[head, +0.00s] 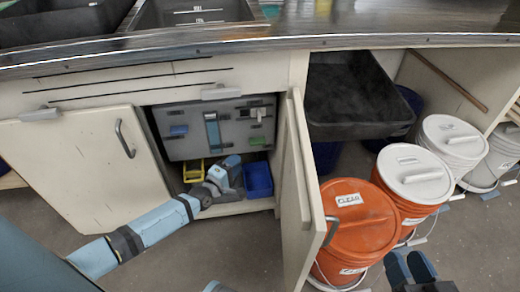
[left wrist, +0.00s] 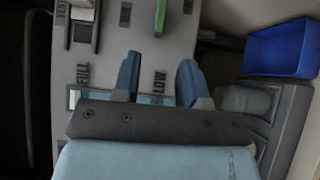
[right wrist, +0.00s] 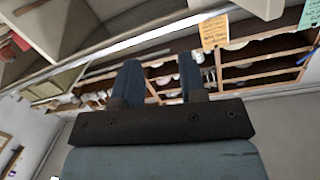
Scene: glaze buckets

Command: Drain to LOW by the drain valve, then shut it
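A grey tank panel (head: 190,150) stands in the open cabinet. It carries a light-blue gauge strip (head: 212,130), a blue part, a white handle (head: 257,113) and a green handle (head: 257,141). No drain label is legible. My left gripper (left wrist: 158,82) is open and empty before the panel, short of the green handle. My right gripper (head: 410,265) is open and empty, lower right.
Open cabinet doors flank the opening, the left door (head: 85,165) and right door (head: 300,190). A blue bin (head: 258,180) and yellow bin (head: 193,171) sit below the panel.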

